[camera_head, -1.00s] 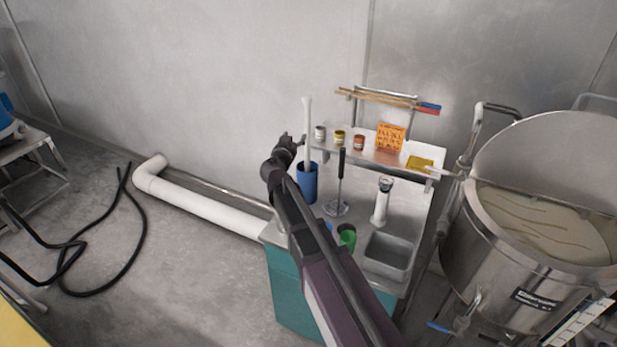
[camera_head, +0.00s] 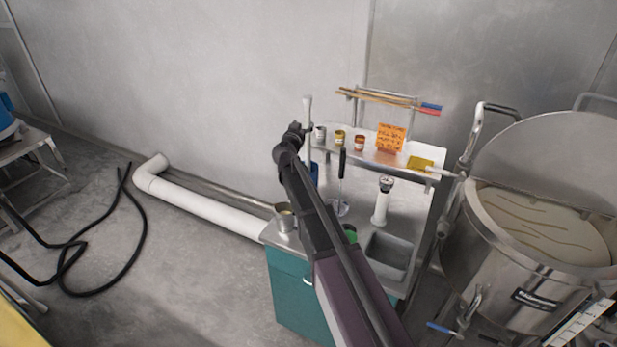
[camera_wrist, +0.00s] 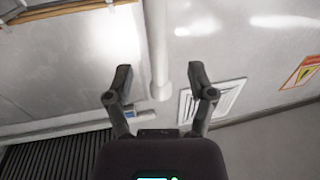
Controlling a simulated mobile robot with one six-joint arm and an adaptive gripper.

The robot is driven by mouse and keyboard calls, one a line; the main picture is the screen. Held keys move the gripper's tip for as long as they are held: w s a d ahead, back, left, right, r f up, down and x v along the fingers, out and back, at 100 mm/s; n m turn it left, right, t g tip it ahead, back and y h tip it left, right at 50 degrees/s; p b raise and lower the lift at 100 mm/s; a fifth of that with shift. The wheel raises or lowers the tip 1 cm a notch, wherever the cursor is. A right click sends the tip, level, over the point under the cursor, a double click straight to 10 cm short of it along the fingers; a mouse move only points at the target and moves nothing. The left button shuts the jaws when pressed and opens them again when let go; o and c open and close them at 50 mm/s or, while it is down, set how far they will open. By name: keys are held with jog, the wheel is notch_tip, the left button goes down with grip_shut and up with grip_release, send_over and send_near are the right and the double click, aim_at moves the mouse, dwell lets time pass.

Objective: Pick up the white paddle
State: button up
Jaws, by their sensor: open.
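The white paddle (camera_head: 307,105) stands upright in a blue container (camera_head: 315,174) at the left of the small work table, its shaft rising above the shelf. My gripper (camera_head: 305,129) is at the paddle's upper shaft, and my arm hides the lower shaft and most of the container. In the wrist view, a white rod (camera_wrist: 157,45), which looks like the paddle, comes down from the top edge. Its rounded end lies between the two spread fingers of my gripper (camera_wrist: 160,76). No finger visibly touches it; the depth between them is hard to tell.
A shelf (camera_head: 370,153) holds small jars and an orange card (camera_head: 391,138). A black-handled whisk (camera_head: 342,165), a white cylindrical tool (camera_head: 381,200) and a metal cup (camera_head: 285,216) stand on the table. A large steel kettle (camera_head: 490,245) is at right. A wall lies behind.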

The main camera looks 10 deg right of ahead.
aim_at(307, 118)
dwell(0.3)
jog(key=shift+x, duration=2.65)
jog(key=shift+d+r, duration=0.15)
jog(key=shift+r, duration=0.05)
jog(key=shift+s, duration=0.1)
grip_shut()
